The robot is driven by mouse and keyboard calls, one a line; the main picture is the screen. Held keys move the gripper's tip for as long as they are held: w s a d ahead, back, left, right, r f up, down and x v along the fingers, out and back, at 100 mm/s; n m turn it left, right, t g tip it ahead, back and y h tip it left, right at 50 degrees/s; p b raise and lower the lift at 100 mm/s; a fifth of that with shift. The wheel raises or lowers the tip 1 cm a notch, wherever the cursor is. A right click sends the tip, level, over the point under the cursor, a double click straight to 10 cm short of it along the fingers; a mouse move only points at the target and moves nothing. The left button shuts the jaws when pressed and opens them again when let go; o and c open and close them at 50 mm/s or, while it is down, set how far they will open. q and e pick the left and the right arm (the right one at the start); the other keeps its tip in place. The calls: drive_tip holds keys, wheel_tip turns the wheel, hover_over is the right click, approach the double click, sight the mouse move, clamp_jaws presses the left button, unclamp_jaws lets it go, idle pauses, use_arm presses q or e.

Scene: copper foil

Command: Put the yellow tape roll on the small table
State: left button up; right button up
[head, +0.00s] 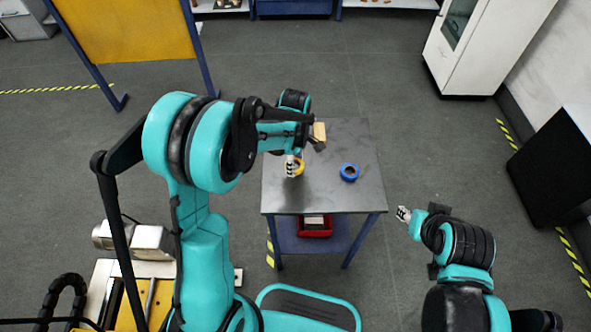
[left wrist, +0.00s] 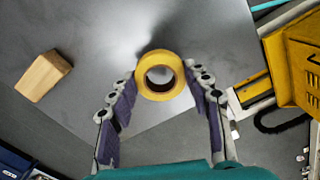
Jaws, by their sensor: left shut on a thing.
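The yellow tape roll (head: 301,169) shows beside my left gripper (head: 291,168), over the left part of the small grey table (head: 325,200). In the left wrist view the yellow tape roll (left wrist: 160,92) sits between the fingertips of my left gripper (left wrist: 160,80), which is shut on it. The table top lies behind the roll; I cannot tell whether the roll touches it. My right gripper (head: 403,213) is empty to the right of the table, apart from it; its fingers are too small to judge.
A blue tape roll (head: 343,173) lies on the table right of the yellow one. A wooden block (head: 319,132) is near the far side, also in the left wrist view (left wrist: 43,75). A red bin (head: 315,233) stands on the lower shelf. The table's near right is clear.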

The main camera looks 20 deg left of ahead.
use_arm(q)
drive_tip(key=shift+f+b, duration=0.7)
drive_tip(key=shift+f, duration=1.05)
drive_tip(key=shift+f, duration=0.2)
drive_tip(key=o, duration=1.1)
drive_tip(key=shift+o, duration=0.2)
drive_tip(key=shift+r, duration=0.1)
